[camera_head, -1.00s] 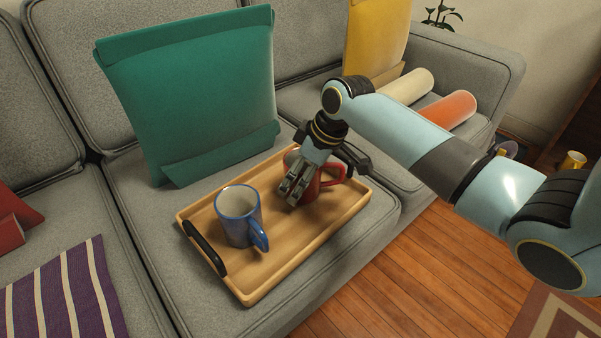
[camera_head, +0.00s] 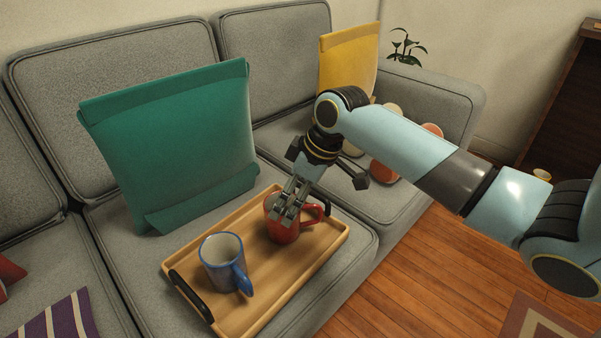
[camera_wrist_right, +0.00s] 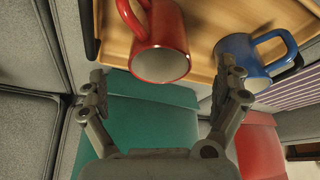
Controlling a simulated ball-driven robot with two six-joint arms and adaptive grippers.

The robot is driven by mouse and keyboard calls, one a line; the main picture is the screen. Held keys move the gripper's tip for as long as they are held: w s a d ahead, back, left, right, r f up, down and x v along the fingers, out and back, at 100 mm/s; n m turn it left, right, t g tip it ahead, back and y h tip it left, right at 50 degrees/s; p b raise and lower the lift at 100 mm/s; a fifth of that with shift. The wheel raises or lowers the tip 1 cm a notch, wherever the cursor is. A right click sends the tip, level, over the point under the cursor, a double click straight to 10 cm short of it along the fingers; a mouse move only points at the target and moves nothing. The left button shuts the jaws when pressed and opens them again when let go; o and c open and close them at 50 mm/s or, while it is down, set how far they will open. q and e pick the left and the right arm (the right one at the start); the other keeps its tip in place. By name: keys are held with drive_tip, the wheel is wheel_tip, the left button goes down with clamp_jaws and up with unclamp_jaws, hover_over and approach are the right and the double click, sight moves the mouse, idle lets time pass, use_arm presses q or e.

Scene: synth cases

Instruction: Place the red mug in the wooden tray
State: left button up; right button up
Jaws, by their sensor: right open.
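The red mug (camera_head: 282,233) stands upright in the wooden tray (camera_head: 250,318), in its far right part, with its handle to the right. My right gripper (camera_head: 284,212) is open just above and behind the mug in the head view and hides part of its rim. In the right wrist view the red mug (camera_wrist_right: 160,57) shows ahead of the spread, empty fingers (camera_wrist_right: 163,76). The tray (camera_wrist_right: 201,40) lies beneath it there. My left gripper is in neither view.
A blue mug (camera_head: 221,268) stands in the near left part of the tray, close to one finger in the wrist view. The tray has dark handles and rests on a grey sofa seat. A green cushion (camera_head: 175,140) leans behind it.

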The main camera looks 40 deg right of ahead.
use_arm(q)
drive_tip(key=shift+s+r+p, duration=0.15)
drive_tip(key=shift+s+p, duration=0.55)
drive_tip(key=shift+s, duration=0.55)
use_arm(e)
drive_tip(key=v, duration=0.3)
drive_tip(key=shift+s+r, duration=0.15)
drive_tip(key=shift+r, duration=0.2)
